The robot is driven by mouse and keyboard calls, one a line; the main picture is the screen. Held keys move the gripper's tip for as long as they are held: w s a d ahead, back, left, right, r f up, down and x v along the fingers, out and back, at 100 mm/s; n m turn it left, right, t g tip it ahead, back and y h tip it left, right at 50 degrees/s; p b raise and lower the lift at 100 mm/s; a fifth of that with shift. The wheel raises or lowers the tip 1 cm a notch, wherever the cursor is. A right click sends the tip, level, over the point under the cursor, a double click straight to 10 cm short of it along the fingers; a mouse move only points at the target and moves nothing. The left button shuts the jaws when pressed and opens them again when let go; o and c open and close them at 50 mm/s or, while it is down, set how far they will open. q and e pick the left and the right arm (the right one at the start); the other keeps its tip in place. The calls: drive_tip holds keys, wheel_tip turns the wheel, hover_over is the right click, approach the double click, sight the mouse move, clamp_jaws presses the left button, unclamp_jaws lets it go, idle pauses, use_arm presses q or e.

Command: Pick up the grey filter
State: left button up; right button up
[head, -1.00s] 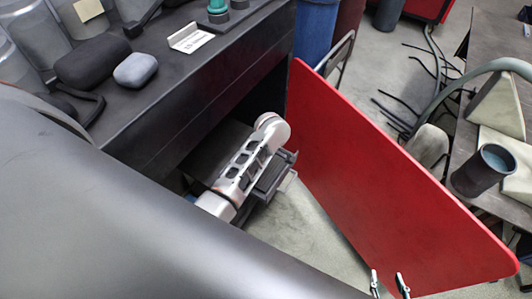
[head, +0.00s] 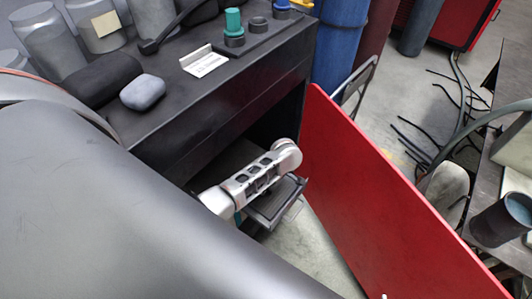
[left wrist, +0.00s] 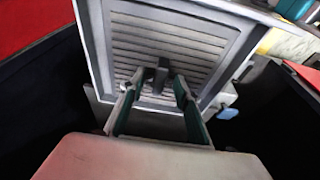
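A grey framed panel with slats (left wrist: 170,50), which looks like the grey filter, fills the upper middle of the left wrist view. A small dark upright tab (left wrist: 161,76) stands at its near side. My left gripper (left wrist: 158,92) is open, its two fingers spread with the tab between them. Whether either finger touches the panel I cannot tell. Only a tiny tip, probably of my right gripper (head: 384,296), shows at the bottom edge.
A black bench (head: 225,90) with a grey rounded block (head: 143,92), a white label card (head: 204,61) and jars stands at upper left. A red panel (head: 385,215) slants across the right. A dark cup (head: 502,220) stands at the far right.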

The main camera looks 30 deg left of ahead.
use_arm(q)
drive_tip(key=shift+a+f, duration=0.1)
drive_tip(key=shift+f, duration=0.3)
clamp_jaws()
drive_tip(key=shift+r, duration=0.2)
